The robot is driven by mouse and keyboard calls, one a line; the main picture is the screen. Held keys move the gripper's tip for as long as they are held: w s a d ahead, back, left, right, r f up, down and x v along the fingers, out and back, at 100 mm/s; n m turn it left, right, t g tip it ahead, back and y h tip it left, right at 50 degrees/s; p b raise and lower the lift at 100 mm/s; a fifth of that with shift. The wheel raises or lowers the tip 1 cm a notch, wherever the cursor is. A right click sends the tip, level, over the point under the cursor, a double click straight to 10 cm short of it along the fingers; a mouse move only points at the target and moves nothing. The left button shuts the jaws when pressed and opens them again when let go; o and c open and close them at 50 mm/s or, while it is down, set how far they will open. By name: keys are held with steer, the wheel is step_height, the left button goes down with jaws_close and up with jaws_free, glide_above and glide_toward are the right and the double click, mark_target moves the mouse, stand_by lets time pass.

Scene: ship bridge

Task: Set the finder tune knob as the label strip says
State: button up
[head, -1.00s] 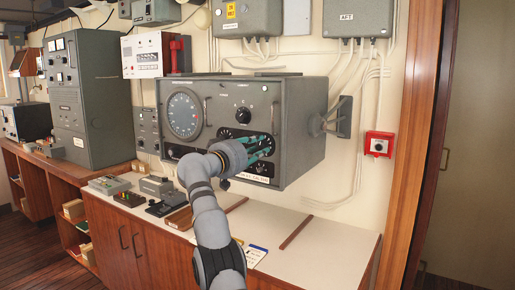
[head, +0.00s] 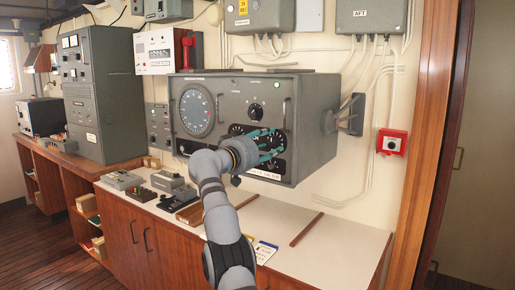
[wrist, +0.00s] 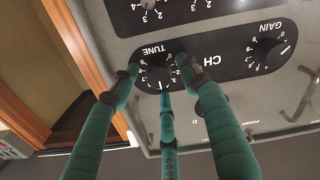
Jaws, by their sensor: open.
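The grey finder cabinet (head: 312,125) is on the wall, with a large round dial on its left. In the wrist view, upside down, the black tune knob (wrist: 157,73) sits on a black panel marked TUNE, inside a ring of white numbers. My gripper (wrist: 160,80) is open, its green fingers spread around the knob; I cannot tell whether they touch it. In the head view my gripper (head: 280,140) is at the lower right of the cabinet face and hides that knob. A white label strip (head: 263,174) is under it, too small to read. The knob's pointer setting is unclear.
A GAIN knob (wrist: 266,50) is beside the tune knob in the wrist view. A handle (wrist: 303,97) stands out from the panel nearby. The white counter (head: 335,243) below holds small devices and a booklet (head: 265,252). A red wall box (head: 391,142) is to the right.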

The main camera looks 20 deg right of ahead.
steer(key=v, duration=1.1)
steer(key=shift+s+a, duration=0.25)
steer(key=shift+a, duration=0.1)
